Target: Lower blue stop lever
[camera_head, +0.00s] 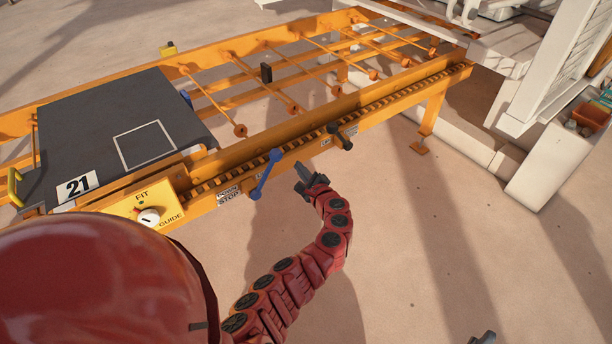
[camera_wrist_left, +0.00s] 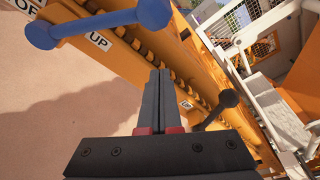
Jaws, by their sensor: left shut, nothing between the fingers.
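The blue stop lever (camera_head: 265,174) is on the front side of the orange conveyor frame. It slants, with its upper knob to the right and its lower knob to the left. A "DOWN STOP" label (camera_head: 229,195) is to its lower left. A grey tip, perhaps my right gripper (camera_head: 483,338), shows at the bottom edge.
A black lever (camera_head: 340,136) is on the same rail, right of the blue one; it also shows in the wrist view (camera_wrist_left: 220,110). A dark board (camera_head: 75,125) marked 21 lies on the conveyor at left. A yellow dial box (camera_head: 130,207) is at front left. The floor at right is clear.

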